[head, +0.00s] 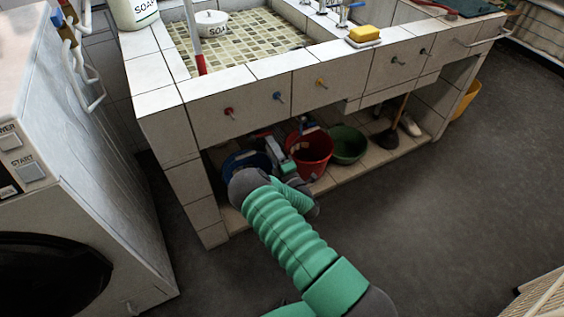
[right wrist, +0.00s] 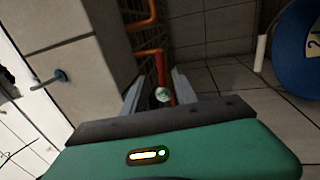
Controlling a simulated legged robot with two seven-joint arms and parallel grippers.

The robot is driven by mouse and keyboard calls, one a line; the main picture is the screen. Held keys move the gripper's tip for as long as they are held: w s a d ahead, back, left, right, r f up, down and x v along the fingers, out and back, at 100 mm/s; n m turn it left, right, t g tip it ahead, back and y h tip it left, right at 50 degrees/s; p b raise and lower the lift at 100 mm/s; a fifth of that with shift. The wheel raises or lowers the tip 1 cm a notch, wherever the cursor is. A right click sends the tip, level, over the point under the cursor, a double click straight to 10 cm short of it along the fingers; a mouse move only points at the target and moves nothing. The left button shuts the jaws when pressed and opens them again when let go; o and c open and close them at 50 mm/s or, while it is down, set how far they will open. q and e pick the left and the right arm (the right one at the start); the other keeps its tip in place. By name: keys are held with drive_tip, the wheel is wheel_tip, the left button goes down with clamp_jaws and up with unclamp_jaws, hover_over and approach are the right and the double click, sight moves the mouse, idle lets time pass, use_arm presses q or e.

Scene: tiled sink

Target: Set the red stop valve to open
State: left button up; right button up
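In the right wrist view a red lever (right wrist: 161,70) with a pale round end stands on orange pipework (right wrist: 150,52); it looks like the red stop valve. My right gripper (right wrist: 157,86) is open, with one finger on each side of the lever in the picture. I cannot tell whether either finger touches it. In the head view my green right arm reaches to the opening under the tiled sink (head: 215,203), and its fingers cannot be made out. A small red knob (head: 228,111) is on the sink's front. My left gripper is not in view.
Under the sink stand a red bucket (head: 309,148), a green bowl (head: 347,143) and a plunger (head: 385,138). A washing machine (head: 90,180) stands at left.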

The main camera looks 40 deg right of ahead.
drive_tip(key=p+v, duration=0.2)
drive_tip(key=v, duration=0.8)
drive_tip(key=shift+s, duration=0.25)
drive_tip(key=shift+a+f, duration=0.1)
drive_tip(key=shift+a, duration=0.05)
drive_tip(key=shift+f, duration=0.2)
drive_tip(key=c, duration=0.3)
drive_tip(key=f+n+b, duration=0.1)
drive_tip(key=n, duration=0.2)
drive_tip(key=w+f+n+b, duration=0.1)
drive_tip(key=n+b, duration=0.1)
drive_tip(key=n, duration=0.2)
drive_tip(key=w+d+f+n+g+b, duration=0.1)
drive_tip(key=n+b, duration=0.1)
drive_tip(key=n, duration=0.2)
clamp_jaws()
drive_tip(key=w+d+r+n+b, duration=0.1)
drive_tip(key=w+r+n+b, duration=0.1)
drive_tip(key=w, duration=0.3)
drive_tip(key=w+d+r+n+b, duration=0.1)
drive_tip(key=w+r+n+b, duration=0.1)
drive_tip(key=w, duration=0.4)
drive_tip(key=shift+d+n+g+b, duration=0.35)
drive_tip(key=shift+n+b, duration=0.25)
drive_tip(key=shift+b, duration=0.45)
